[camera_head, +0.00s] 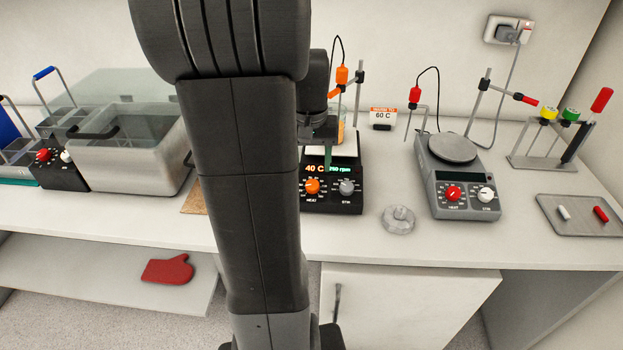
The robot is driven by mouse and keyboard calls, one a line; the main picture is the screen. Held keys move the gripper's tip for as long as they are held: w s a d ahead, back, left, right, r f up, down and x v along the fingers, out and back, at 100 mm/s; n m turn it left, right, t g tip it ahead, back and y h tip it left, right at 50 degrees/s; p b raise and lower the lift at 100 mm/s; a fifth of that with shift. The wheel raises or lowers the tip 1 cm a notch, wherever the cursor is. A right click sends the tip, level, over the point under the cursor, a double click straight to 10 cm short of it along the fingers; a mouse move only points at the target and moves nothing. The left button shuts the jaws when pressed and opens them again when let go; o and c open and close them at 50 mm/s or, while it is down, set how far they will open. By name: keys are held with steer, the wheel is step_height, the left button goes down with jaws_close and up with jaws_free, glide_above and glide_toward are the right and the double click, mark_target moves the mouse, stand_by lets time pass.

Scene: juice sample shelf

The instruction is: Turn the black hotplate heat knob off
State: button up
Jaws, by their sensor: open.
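The black hotplate (333,203) stands on the bench just right of my arm. Its orange HEAT knob (312,186) is at the front left of the panel, beside a grey STIR knob (347,187). The display above the knobs reads 40 C and what looks like 750 rpm. A beaker of orange liquid (340,130) is on its white top, partly hidden. My gripper (327,152) is open, above and behind the knobs in the picture, in front of the beaker. My arm hides much of it, and no contact with the knob shows.
A 60 C sign (383,115) stands behind. A grey hotplate (440,190) with a red knob is on the right, with a clear round object (398,220) between. A tray (573,226) lies far right. A water bath (128,165) is left; a red mitt (168,269) lies below.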

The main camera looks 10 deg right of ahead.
mark_target(313, 185)
step_height(313, 185, down, 6)
steer(key=shift+f, duration=0.1)
steer(key=shift+c, duration=0.4)
steer(key=c, duration=0.9)
steer(key=shift+n, duration=0.3)
steer(key=shift+n+h, duration=0.9)
steer(key=shift+n, duration=1.6)
steer(key=o, duration=1)
